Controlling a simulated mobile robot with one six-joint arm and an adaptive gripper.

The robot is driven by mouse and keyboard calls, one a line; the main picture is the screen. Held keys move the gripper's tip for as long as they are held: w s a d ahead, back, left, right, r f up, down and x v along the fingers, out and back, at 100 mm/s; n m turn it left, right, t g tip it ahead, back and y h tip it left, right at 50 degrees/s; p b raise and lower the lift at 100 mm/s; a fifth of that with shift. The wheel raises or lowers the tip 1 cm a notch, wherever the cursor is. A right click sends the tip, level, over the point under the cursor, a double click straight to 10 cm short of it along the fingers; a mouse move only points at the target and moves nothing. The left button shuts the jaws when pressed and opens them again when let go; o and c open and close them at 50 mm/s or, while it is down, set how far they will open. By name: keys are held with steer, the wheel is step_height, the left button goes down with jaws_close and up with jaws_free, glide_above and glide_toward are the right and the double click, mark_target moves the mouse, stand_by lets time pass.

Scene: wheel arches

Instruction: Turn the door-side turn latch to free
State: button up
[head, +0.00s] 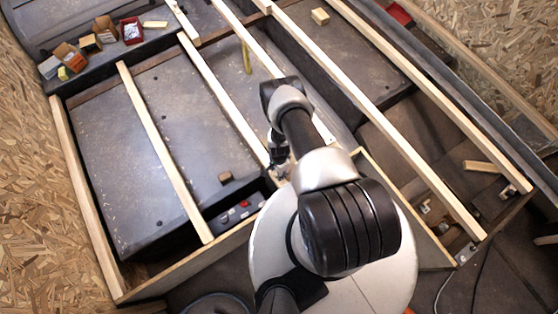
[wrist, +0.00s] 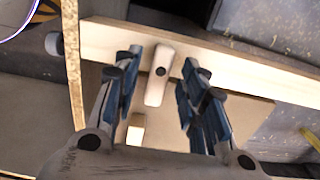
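The turn latch (wrist: 158,75) shows in the wrist view as a pale, rounded bar with a dark pivot spot, mounted on a light wooden rail (wrist: 240,70). It stands nearly upright in the picture, across the rail. My gripper (wrist: 162,68) is open, with one finger to each side of the latch and a visible gap on both sides. I cannot tell how deep the latch sits between the fingertips. In the head view my gripper (head: 279,160) reaches down beside the wooden slats, and my arm hides most of the latch area.
A small wooden block (wrist: 136,130) lies below the latch in the wrist view. Long slats (head: 165,155) span the grey floor. A dark box with red switches (head: 236,213) sits left of my gripper. Small boxes and a red bin (head: 132,32) stand at the back left.

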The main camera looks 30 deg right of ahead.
steer(key=shift+f, duration=0.4)
jaws_close()
stand_by(0.4)
